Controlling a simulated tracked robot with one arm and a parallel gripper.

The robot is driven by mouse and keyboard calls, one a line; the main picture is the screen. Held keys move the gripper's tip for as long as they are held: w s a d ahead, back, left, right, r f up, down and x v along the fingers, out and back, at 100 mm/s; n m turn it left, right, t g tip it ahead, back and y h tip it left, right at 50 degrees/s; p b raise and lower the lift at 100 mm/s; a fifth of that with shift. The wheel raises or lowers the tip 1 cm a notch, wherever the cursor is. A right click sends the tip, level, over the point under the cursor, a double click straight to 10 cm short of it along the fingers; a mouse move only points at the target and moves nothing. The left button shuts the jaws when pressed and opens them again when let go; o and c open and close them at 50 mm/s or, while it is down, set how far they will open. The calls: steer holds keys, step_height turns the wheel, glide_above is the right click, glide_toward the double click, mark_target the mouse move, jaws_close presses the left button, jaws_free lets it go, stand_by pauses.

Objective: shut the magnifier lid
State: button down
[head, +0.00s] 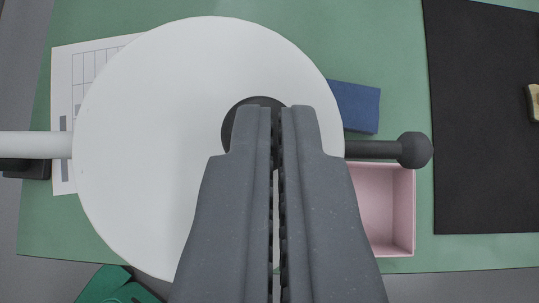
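The magnifier shows as a large round white disc (150,130), seen nearly face on, which I take for its lid. A white arm (35,145) joins it at the left. A dark bar with a ball end (414,150) sticks out at the right. A dark round part (238,112) sits near the disc's middle, partly hidden behind my fingertips. My gripper (276,112) is over the disc's right half, fingers nearly together with a thin slit and nothing seen held. I cannot tell whether the fingertips touch the disc or how far the lid is tilted.
Below lie a green mat (385,30), a printed sheet (62,100), a blue block (357,106) and a pink open tray (408,215). A black mat (485,130) with a beige piece (535,102) is at the right. A green object (110,285) is at the lower left.

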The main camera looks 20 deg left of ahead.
steer(key=shift+d+f, duration=0.1)
step_height(320, 180, up, 4)
steer(key=shift+w+r+p, duration=0.1)
steer(key=shift+r+p, duration=0.1)
steer(key=shift+p, duration=0.6)
steer(key=v, duration=1)
steer(key=shift+w+d, duration=0.15)
steer(key=shift+d, duration=0.1)
steer(key=s+a+r+m+t, duration=0.1)
steer(key=s+a+r, duration=0.15)
steer(key=r, duration=0.35)
steer(key=s+a+r+m+t+h, duration=0.1)
steer(key=s+a+r, duration=0.1)
steer(key=s+r, duration=0.35)
steer(key=s+a+r+m+t, duration=0.1)
steer(key=s+a+r, duration=0.1)
steer(key=r, duration=0.6)
steer(key=s+a+r+m+t+h, duration=0.1)
steer(key=s+r+m+t+h, duration=0.1)
steer(key=s+r, duration=0.5)
steer(key=s+a+r+m+t+h, duration=0.1)
steer(key=s+r, duration=0.6)
steer(key=s, duration=0.7)
steer(key=shift+a+m+t+h, duration=0.3)
steer(key=shift+m+t+h, duration=0.35)
steer(key=shift+t, duration=0.25)
steer(key=shift+a, duration=0.15)
